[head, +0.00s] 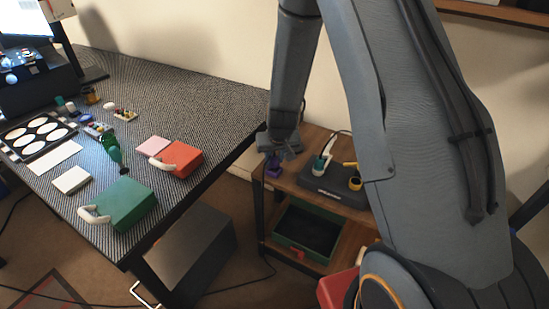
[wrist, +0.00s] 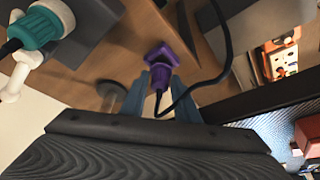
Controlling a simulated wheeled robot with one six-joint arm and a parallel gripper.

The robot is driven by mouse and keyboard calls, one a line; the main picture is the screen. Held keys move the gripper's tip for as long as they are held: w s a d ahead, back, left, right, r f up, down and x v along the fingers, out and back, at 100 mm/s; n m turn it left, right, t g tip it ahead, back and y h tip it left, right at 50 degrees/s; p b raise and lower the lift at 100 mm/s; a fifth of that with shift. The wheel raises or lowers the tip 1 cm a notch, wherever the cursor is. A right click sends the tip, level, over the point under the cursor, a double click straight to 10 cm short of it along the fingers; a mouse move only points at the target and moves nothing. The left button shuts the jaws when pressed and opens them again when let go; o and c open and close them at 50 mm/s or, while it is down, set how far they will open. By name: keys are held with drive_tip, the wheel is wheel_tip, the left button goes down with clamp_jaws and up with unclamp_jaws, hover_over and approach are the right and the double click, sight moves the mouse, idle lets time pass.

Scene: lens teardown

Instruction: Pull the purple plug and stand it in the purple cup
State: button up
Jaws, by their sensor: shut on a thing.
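My gripper (head: 275,157) is over the left end of a small wooden side table in the head view. In the wrist view its two blue-grey fingers are shut on the purple plug (wrist: 158,82), whose black cord loops off to the right. A wider, squarish purple part (wrist: 164,54) lies just beyond the fingertips; I cannot tell whether it belongs to the plug or is the purple cup. In the head view a small purple shape (head: 273,170) shows just under the gripper. The join between plug and any cup is hidden.
A dark block (head: 330,190) on the side table (head: 268,186) carries a teal plug (head: 319,166) and a yellow piece (head: 355,184). A green bin (head: 291,254) sits on the lower shelf. The workbench at left holds a green box (head: 119,204) and a red box (head: 183,160).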

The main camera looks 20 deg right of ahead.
drive_tip(key=shift+f+b, duration=0.9)
drive_tip(key=shift+b, duration=0.05)
idle(0.5)
drive_tip(key=o, duration=1.3)
drive_tip(key=shift+c, duration=0.2)
drive_tip(key=shift+r, duration=0.1)
drive_tip(key=p+v, duration=0.3)
drive_tip(key=v, duration=0.4)
drive_tip(key=shift+s+r+p, duration=0.15)
drive_tip(key=shift+r+p, duration=0.05)
drive_tip(key=shift+p, duration=0.15)
drive_tip(key=s+r+g, duration=0.2)
drive_tip(key=s+r, duration=0.5)
drive_tip(key=s, duration=0.5)
drive_tip(key=s+r+g, duration=0.2)
drive_tip(key=s+r, duration=0.4)
drive_tip(key=s, duration=0.6)
drive_tip(key=shift+s+r+n, duration=0.25)
drive_tip(key=shift+r+n, duration=0.05)
drive_tip(key=shift+r, duration=0.1)
